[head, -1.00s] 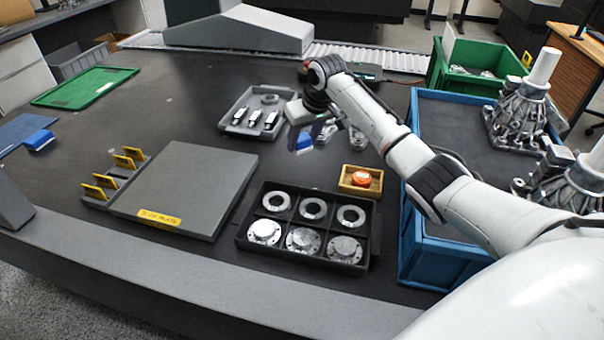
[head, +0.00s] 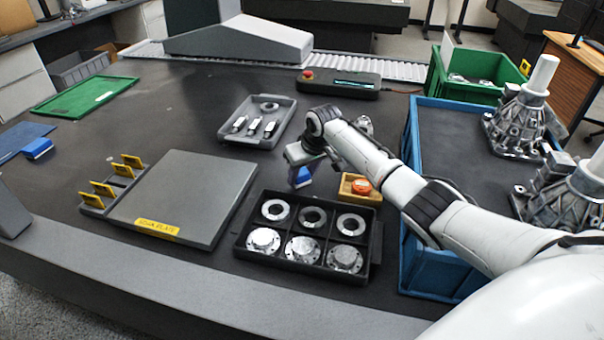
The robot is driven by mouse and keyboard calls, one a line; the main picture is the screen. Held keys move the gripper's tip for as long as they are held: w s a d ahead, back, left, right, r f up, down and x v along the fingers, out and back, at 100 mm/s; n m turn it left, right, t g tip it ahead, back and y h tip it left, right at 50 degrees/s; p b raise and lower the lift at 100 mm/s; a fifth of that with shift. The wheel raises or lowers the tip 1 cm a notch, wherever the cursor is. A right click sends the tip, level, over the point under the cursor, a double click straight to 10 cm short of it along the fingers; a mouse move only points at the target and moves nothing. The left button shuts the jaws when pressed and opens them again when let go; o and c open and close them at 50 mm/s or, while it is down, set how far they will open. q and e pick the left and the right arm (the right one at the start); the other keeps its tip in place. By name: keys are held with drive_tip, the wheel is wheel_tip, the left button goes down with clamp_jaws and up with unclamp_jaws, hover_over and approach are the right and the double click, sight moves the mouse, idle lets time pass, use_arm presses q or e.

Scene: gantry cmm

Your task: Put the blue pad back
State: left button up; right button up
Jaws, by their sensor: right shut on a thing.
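My right gripper (head: 303,167) reaches in from the right, pointing down, shut on a small blue pad (head: 302,179). Only the lower part of this pad shows below the jaws. It is close above the dark table, between the grey plate and the small wooden box; I cannot tell whether it touches the table. A second blue block (head: 37,148) lies at the far left, at the edge of a flat blue mat (head: 18,138). My left gripper is not in view.
A black divided tray (head: 240,240) with metal rings and flanges is in front of the gripper. A wooden box (head: 372,198) with an orange item is right of it. The grey plate (head: 195,190) lies left, a grey tray (head: 284,109) behind. A blue crate (head: 425,265) stands right.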

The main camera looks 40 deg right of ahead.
drive_tip(key=o, duration=1)
drive_tip(key=shift+f, duration=0.1)
drive_tip(key=shift+c, duration=0.2)
drive_tip(key=shift+r, duration=0.4)
drive_tip(key=p+v, duration=0.2)
drive_tip(key=v, duration=0.9)
drive_tip(key=shift+s+r, duration=0.2)
drive_tip(key=shift+r, duration=0.1)
